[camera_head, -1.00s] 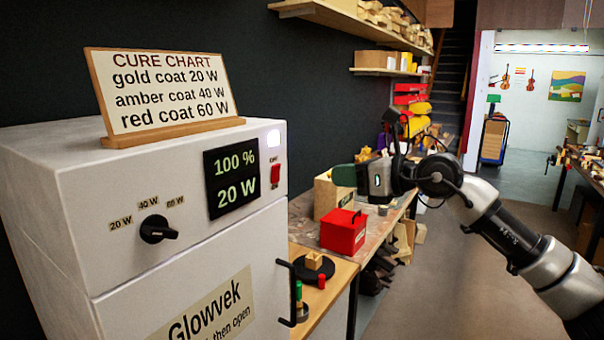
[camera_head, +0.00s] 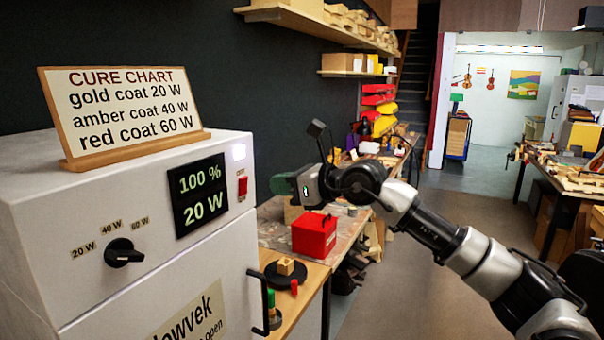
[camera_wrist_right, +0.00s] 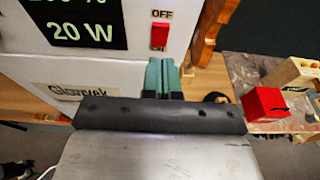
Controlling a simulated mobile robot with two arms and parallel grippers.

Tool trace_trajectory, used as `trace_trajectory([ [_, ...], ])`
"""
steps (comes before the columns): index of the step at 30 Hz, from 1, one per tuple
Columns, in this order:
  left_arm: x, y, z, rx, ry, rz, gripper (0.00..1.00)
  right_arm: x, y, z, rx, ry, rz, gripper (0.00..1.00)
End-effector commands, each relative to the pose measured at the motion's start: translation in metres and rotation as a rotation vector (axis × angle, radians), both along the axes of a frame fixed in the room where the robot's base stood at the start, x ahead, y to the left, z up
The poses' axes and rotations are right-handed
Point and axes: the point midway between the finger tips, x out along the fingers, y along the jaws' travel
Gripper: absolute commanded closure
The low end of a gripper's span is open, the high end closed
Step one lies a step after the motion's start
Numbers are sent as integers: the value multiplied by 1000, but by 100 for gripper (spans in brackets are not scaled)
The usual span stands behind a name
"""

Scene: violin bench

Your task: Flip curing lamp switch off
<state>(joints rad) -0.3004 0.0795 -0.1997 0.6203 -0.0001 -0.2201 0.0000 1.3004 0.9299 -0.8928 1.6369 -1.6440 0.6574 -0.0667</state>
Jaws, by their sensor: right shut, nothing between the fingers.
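The white curing cabinet (camera_head: 70,190) stands at the left in the head view. A red rocker switch (camera_head: 242,186) sits on its front, right of the dark display (camera_head: 200,193) reading "100 %" and "20 W". In the right wrist view the switch (camera_wrist_right: 159,36) has an "OFF" label above it. My right gripper (camera_head: 283,184) is shut and empty, to the right of the switch in the head view. In the wrist view its green fingertips (camera_wrist_right: 163,76) are together just below the switch, apparently apart from it. My left gripper is not in view.
A black knob (camera_head: 122,252) and a door handle (camera_head: 262,300) project from the cabinet front. The cure chart (camera_head: 125,112) stands on top. A red box (camera_head: 314,235) and a dark round stand (camera_head: 285,273) are on the bench. The floor at right (camera_head: 440,215) is clear.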

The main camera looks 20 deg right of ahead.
Motion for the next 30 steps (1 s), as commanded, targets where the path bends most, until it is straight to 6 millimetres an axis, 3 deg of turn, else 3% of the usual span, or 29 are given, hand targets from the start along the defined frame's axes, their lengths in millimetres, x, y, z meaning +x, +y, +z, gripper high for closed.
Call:
trace_trajectory([
  [6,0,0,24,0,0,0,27,33,26,2,2,1,2,100],
  [12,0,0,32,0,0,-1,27,48,37,2,0,0,0,100],
  [30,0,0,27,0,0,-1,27,57,44,2,-3,4,-1,100],
])
